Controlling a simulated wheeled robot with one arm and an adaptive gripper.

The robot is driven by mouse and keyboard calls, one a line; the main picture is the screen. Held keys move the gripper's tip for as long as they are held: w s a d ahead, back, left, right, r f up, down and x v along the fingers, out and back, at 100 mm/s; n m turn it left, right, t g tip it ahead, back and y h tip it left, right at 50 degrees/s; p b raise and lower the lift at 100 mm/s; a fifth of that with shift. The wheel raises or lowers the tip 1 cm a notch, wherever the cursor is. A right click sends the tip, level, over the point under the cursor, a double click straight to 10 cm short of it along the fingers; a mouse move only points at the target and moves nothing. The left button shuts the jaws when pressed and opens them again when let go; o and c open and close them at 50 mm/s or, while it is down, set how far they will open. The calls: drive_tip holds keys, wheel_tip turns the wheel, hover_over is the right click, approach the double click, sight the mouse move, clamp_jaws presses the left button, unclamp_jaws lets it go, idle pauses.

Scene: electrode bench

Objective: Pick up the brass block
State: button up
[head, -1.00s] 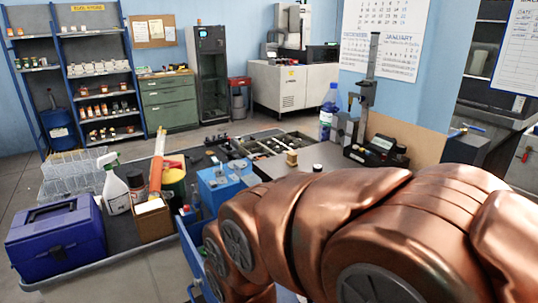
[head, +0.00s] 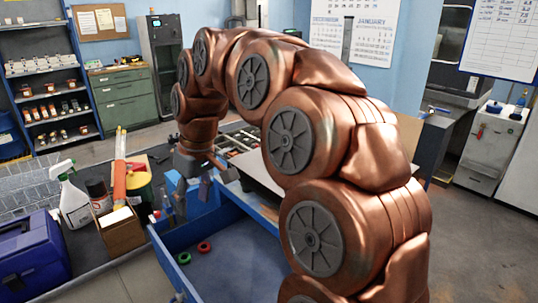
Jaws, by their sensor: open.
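I cannot make out the brass block in the current head view; my copper-coloured arm covers much of the bench. My gripper (head: 203,185) points down over the blue box beside the open drawer. Its dark fingers are spread apart, with nothing seen between them. Part of the grey plate (head: 252,168) on the bench shows to the right of the gripper, and my arm hides the rest.
An open blue drawer (head: 235,262) holds a green ring (head: 184,258) and a red ring (head: 204,247). A spray bottle (head: 72,202), a cardboard box (head: 121,234) and a blue toolbox (head: 30,255) crowd the bench's left side.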

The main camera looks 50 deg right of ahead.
drive_tip(key=w+d+r+t, duration=0.1)
drive_tip(key=w+d+r, duration=0.15)
drive_tip(key=d, duration=0.45)
drive_tip(key=w+d+r+t, duration=0.1)
drive_tip(key=w+d, duration=0.2)
drive_tip(key=d, duration=0.4)
drive_tip(key=s+d+r+m+t+h, duration=0.1)
drive_tip(key=s+d+m+h, duration=0.1)
drive_tip(key=d, duration=1.5)
drive_tip(key=shift+p+x, duration=1)
drive_tip(key=shift+x, duration=2.8)
drive_tip(key=shift+w+r, duration=0.1)
drive_tip(key=shift+w, duration=0.05)
drive_tip(key=shift+c, duration=0.4)
clamp_jaws()
